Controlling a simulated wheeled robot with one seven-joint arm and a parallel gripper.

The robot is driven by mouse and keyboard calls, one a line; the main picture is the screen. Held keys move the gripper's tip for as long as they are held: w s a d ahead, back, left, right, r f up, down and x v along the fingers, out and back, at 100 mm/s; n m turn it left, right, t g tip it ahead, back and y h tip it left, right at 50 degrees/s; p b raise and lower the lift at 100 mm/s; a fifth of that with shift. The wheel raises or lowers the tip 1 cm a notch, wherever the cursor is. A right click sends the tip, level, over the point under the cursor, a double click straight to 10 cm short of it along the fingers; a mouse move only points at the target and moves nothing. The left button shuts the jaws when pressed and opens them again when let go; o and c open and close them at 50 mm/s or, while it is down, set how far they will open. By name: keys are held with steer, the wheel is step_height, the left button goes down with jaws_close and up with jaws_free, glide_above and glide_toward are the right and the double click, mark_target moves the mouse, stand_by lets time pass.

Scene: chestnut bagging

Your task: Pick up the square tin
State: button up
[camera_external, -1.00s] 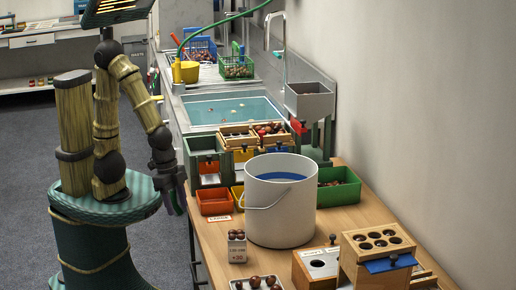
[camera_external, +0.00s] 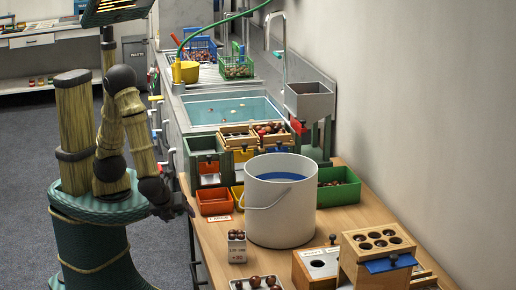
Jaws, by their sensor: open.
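I cannot tell for sure which thing is the square tin. A small whitish box-shaped holder (camera_external: 237,252) with chestnuts on top and dark markings on its front stands on the near left of the wooden table. A pale shallow tray (camera_external: 236,285) holding several chestnuts is cut off by the bottom edge of the view. My gripper (camera_external: 186,208) is open and empty at the table's left edge, left of and farther back than both. It is small and dark here, and its fingers are hard to make out.
A large white bucket (camera_external: 280,215) stands right behind the small holder. An orange bin (camera_external: 214,207) sits near my gripper, and a green bin (camera_external: 338,198) is behind the bucket. Wooden boxes (camera_external: 350,268) fill the near right. Bare tabletop (camera_external: 215,232) shows at the left edge.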

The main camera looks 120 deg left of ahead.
steer(key=w+d+r+m+t+y, duration=0.2)
steer(key=w+d+m+t, duration=1.1)
steer(key=d+m+t, duration=0.2)
steer(key=shift+w+m+t, duration=0.2)
steer(key=shift+m+t, duration=0.3)
steer(key=shift+m, duration=0.7)
glide_toward(243, 242)
steer(key=w+a, duration=0.1)
steer(key=a, duration=0.1)
steer(key=w+a+f+b, duration=0.1)
steer(key=w+a, duration=0.1)
steer(key=shift+a, duration=0.1)
steer(key=shift+w, duration=0.1)
steer(key=x, duration=0.5)
steer(key=shift+w+a+f+b, duration=0.1)
steer(key=shift+a+f+b, duration=0.05)
steer(key=shift+b, duration=0.2)
